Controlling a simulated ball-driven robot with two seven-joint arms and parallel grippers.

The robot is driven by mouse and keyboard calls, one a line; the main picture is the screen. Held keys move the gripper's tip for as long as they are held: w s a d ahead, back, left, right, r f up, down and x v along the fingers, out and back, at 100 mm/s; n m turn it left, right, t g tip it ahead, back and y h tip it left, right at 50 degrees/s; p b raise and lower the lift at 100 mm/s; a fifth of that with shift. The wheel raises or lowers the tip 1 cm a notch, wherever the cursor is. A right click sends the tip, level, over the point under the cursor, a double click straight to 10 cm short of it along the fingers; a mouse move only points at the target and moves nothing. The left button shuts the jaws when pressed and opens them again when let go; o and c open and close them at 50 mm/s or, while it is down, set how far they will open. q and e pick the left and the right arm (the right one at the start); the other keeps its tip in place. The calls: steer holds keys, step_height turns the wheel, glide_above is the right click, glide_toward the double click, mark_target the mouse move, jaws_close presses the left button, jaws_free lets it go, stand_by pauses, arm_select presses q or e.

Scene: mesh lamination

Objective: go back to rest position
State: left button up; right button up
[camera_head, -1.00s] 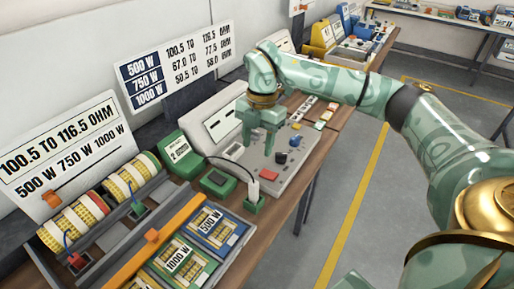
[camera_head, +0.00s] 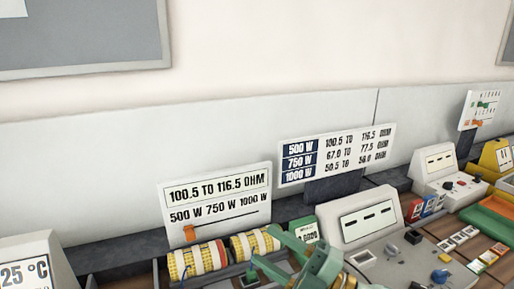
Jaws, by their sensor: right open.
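My right gripper (camera_head: 266,247) shows at the bottom edge of the head view, green, with its two fingers apart and pointing left. It is open and nothing shows between its fingers. In the picture it overlaps the right end of the yellow wound coils (camera_head: 196,260) and lies left of the grey meter console (camera_head: 362,218). I cannot tell its height above the bench. Most of my right arm is cut off below the frame. My left gripper is not in view.
A resistance sign (camera_head: 216,200) stands behind the coils, and a wattage table sign (camera_head: 336,155) stands to its right. A 25 °C display (camera_head: 27,262) is at the lower left. Another console (camera_head: 440,170) and coloured parts line the bench at right.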

steer(key=d+f+m+t+h, duration=0.4)
steer(key=d+m+h, duration=0.4)
steer(key=h, duration=0.1)
steer(key=d+f+m+t+h, duration=0.4)
steer(key=d+m+h, duration=0.4)
steer(key=h, duration=0.1)
steer(key=s+d+f+m+g+h, duration=0.1)
steer(key=s+d+f+g+h, duration=0.2)
steer(key=s+d+f+g, duration=0.45)
steer(key=s+d+f+m+g+h, duration=0.1)
steer(key=s+d+f+g+h, duration=0.2)
steer(key=s+f, duration=0.55)
steer(key=s+a+f+g+y, duration=0.1)
steer(key=s+a+f+g, duration=0.15)
steer(key=f, duration=0.65)
steer(key=s+a+f+m+g+y, duration=0.1)
steer(key=s+f+y, duration=0.15)
steer(key=f, duration=0.65)
steer(key=s+a+f+g+y, duration=0.1)
steer(key=s+f, duration=0.2)
steer(key=f, duration=0.6)
steer(key=s+f+m+g, duration=0.1)
steer(key=s+f, duration=0.5)
steer(key=s, duration=0.3)
steer(key=s+f+m+g+y, duration=0.1)
steer(key=s+f+m, duration=0.1)
steer(key=s+f, duration=0.5)
steer(key=shift+s+f+g, duration=0.15)
steer(key=shift+s+g, duration=0.25)
steer(key=shift+s, duration=0.55)
